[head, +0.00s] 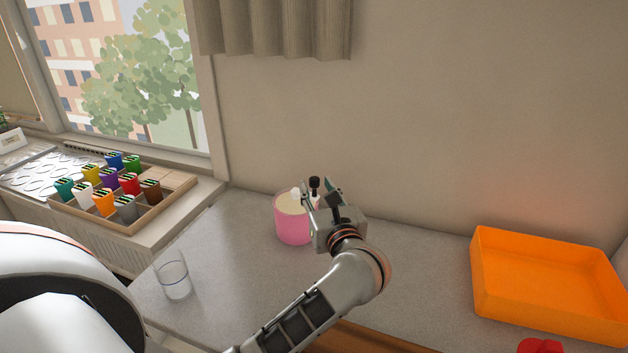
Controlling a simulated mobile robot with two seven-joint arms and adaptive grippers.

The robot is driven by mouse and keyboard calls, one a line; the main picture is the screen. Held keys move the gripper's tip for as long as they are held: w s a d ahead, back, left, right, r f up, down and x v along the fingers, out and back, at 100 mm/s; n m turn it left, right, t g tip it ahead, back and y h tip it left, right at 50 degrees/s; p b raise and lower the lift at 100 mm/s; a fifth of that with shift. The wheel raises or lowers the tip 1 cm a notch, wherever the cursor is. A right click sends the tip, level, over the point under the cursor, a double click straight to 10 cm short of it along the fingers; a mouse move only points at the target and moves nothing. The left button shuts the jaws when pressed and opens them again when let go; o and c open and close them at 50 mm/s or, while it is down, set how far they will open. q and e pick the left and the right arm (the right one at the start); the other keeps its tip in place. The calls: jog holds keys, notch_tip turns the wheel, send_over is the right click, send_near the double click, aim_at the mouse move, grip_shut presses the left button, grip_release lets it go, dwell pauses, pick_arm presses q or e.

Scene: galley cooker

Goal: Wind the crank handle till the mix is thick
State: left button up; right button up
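A pink pot (291,226) with pale cream-coloured contents stands on the grey counter near the wall. A black knob (315,183), seemingly the crank handle's grip, stands up at the pot's right side. A small white part (296,192) shows at the pot's top. My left gripper (318,190) is at the pot's right side, with its fingers spread and the knob showing between them. I cannot tell whether a finger touches the knob. The gripper hides part of the pot and the rest of the crank. My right gripper is not in view.
A clear glass (173,277) stands at the counter's front left. An orange tray (545,310) is at the right, with a red object (540,346) in front. A wooden tray (130,232) of coloured pots sits by the window. Grey counter is clear between pot and orange tray.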

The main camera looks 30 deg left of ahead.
pick_arm(q)
jog(key=shift+x, duration=1.5)
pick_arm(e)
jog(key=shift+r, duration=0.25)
pick_arm(q)
grip_shut()
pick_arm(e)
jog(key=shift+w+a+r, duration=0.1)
pick_arm(q)
jog(key=shift+s, duration=0.1)
